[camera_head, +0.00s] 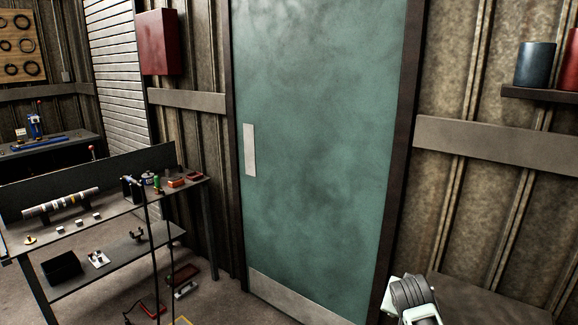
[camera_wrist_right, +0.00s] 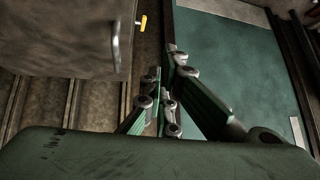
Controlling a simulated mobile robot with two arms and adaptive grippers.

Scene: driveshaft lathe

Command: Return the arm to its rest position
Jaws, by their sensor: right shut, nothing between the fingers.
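My right gripper (camera_wrist_right: 163,76) shows in the right wrist view, with green finger links and grey joints. Its fingers are together and hold nothing. Beyond them are the ribbed wall and the green door (camera_wrist_right: 235,60). In the head view, a white and grey part of my right arm (camera_head: 412,297) shows at the bottom right, in front of the wall; the gripper itself cannot be made out there. My left arm and left gripper are in neither view.
The green door (camera_head: 315,140) stands shut in the middle of the head view. A workbench (camera_head: 110,222) with a shaft (camera_head: 60,203) and small parts is at left. A shelf (camera_head: 540,94) with cans is at right. A cabinet (camera_wrist_right: 65,35) with a handle shows in the wrist view.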

